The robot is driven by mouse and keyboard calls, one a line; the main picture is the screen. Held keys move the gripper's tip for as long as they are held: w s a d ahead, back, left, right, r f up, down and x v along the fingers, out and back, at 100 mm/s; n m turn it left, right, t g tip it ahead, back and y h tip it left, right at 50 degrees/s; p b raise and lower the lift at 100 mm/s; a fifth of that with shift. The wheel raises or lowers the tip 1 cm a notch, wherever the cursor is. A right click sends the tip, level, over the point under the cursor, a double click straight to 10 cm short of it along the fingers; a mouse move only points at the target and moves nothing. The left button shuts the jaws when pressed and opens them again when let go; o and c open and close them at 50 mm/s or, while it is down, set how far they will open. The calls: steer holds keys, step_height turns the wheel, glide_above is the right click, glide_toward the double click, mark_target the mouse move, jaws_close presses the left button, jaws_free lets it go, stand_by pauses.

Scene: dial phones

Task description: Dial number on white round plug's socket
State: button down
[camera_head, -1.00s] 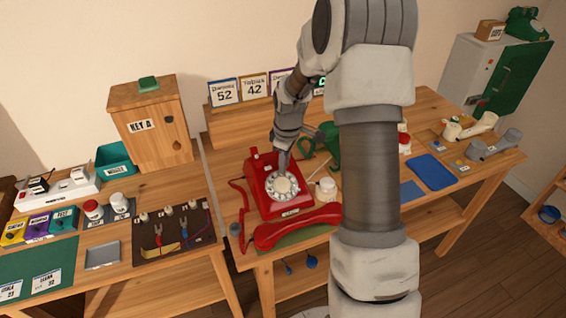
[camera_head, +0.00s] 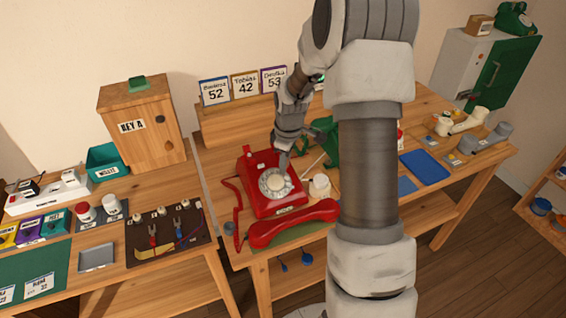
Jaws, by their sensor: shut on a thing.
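A red rotary phone (camera_head: 262,163) stands on the middle table. Its pale round dial (camera_head: 275,183) faces up, and its red handset (camera_head: 292,225) lies off the hook in front. My gripper (camera_head: 284,161) reaches down from behind to the dial's upper right edge. It is shut at the dial, but its fingertips are small and partly hidden. A dark socket panel (camera_head: 140,247) on the left table has several pale round pieces along its back edge and red and blue leads. Which plug sits in which socket is too small to tell.
Number cards 52 (camera_head: 215,91), 42 (camera_head: 244,84) and 53 (camera_head: 273,80) stand on the back shelf. A white round object (camera_head: 320,187) is right of the phone. A wooden box (camera_head: 142,119) stands left. My arm hides part of the table.

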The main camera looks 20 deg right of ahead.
steer(key=shift+s+d+f, duration=0.2)
steer(key=shift+s+f, duration=0.05)
steer(key=shift+s, duration=0.4)
steer(key=shift+s+f+b, duration=0.25)
steer(key=shift+s+b, duration=0.15)
steer(key=shift+s, duration=0.2)
